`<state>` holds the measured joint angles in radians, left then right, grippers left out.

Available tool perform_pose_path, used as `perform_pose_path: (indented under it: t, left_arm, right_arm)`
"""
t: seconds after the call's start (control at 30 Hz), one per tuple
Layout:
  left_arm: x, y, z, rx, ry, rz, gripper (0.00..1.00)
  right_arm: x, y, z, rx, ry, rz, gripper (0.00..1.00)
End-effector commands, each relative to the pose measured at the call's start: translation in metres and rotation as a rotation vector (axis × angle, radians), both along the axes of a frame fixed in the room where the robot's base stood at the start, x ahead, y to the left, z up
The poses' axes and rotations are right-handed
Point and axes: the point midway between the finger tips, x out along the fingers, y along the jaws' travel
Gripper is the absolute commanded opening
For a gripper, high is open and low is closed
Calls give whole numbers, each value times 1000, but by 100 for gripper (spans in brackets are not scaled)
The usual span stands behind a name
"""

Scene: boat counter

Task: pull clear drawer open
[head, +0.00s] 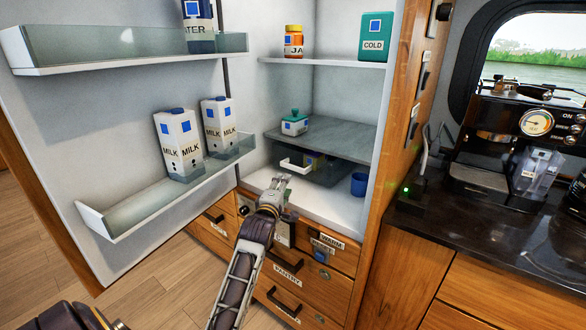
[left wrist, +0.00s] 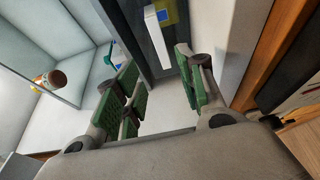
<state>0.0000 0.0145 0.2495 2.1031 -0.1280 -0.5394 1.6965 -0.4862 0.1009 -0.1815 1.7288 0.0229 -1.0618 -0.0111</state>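The clear drawer (head: 322,174) sits under the grey shelf in the open fridge, with a white handle bar (head: 296,165) at its front left. It looks pushed in, with dim yellowish contents behind its clear wall. In the left wrist view the white handle bar (left wrist: 158,40) is ahead, beyond the fingertips. My left gripper (head: 277,182) is at the fridge's front edge, just below and in front of the handle. In its wrist view the green-padded fingers (left wrist: 160,72) are spread apart with nothing between them. I see no contact with the handle. My right gripper is not in view.
The open door with milk cartons (head: 178,142) stands at the left. A teal-lidded container (head: 294,124) sits on the grey shelf (head: 335,138). A blue cup (head: 358,184) stands right of the drawer. Wooden drawers (head: 285,270) lie below; a coffee machine (head: 520,130) is at right.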

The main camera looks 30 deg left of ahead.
Motion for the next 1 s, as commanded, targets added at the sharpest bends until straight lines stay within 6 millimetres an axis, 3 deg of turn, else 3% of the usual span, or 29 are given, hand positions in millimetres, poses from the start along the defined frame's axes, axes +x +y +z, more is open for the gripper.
perform_pose_path:
  t: [0.37,1.0]
  left_arm:
    - [9,2,-1,2,2,-1,39]
    - [62,20,0,3,1,-1,39]
  right_arm:
    - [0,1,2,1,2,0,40]
    - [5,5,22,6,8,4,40]
